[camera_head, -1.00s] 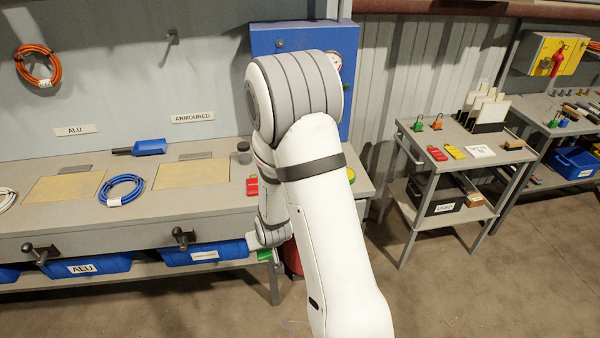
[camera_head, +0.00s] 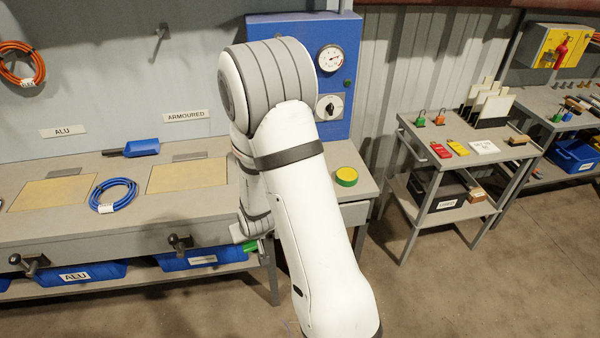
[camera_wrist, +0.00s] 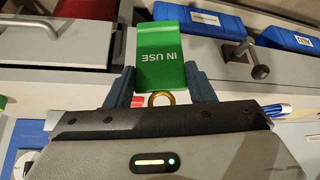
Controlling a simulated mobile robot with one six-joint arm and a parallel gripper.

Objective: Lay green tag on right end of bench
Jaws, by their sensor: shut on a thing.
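The green tag (camera_wrist: 163,50) reads "IN USE" upside down in the wrist view and has a brass ring at its near end. My gripper (camera_wrist: 160,85) is shut on it, with one dark finger on each side. In the head view the green tag (camera_head: 250,246) shows just beside my gripper, at the front edge of the bench. The bench (camera_head: 352,192) runs along the wall. A round yellow and green piece (camera_head: 346,176) lies at its right end. My arm hides part of the bench top left of that piece.
A blue coil (camera_head: 113,195) and a blue scoop (camera_head: 142,148) lie on the bench. Clamps (camera_head: 181,243) stick out of its front above blue bins (camera_head: 203,258). A blue panel (camera_head: 335,95) stands behind its right end. A grey cart (camera_head: 470,150) with several tags stands to the right.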

